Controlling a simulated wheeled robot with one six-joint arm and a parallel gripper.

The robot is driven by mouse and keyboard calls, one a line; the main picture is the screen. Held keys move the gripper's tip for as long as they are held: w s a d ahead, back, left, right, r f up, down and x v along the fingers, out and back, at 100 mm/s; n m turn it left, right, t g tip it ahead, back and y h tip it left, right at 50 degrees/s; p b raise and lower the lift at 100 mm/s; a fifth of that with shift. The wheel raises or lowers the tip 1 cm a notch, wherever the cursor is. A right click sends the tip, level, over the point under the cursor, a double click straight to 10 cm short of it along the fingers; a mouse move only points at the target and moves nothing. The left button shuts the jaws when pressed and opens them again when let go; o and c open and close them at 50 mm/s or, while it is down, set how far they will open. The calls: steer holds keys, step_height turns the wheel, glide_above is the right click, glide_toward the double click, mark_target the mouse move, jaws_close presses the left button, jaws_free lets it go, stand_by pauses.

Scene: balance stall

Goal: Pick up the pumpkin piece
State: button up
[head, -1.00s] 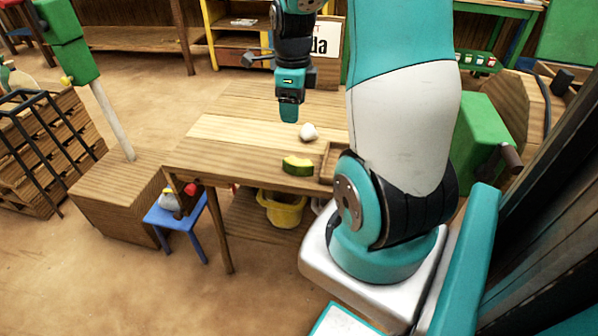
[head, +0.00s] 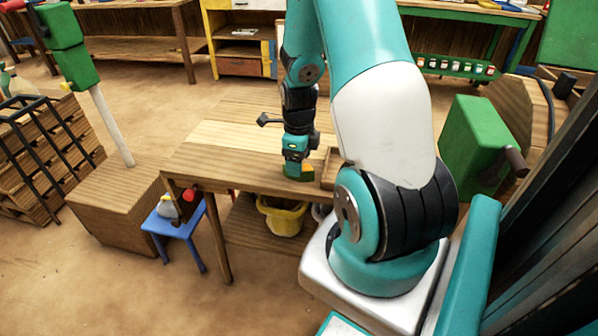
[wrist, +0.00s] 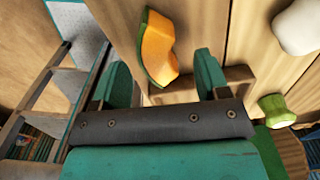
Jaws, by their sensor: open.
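The pumpkin piece (wrist: 157,48) is an orange wedge with a dark green rind. In the wrist view it lies on the wooden table (wrist: 200,22), just beyond and between the spread fingers of my gripper (wrist: 161,66). I cannot tell whether a finger touches it. In the head view my gripper (head: 297,172) is low at the table's front edge and covers most of the pumpkin piece (head: 309,173). My gripper is open and empty.
A white lump (wrist: 298,26) and a small green piece (wrist: 275,110) show at the right of the wrist view. A shallow wooden tray (head: 329,170) stands right of my gripper. The table's left part (head: 215,160) is clear.

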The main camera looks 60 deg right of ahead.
step_height(320, 180, down, 3)
steer(key=shift+f, duration=0.15)
steer(key=c, duration=1)
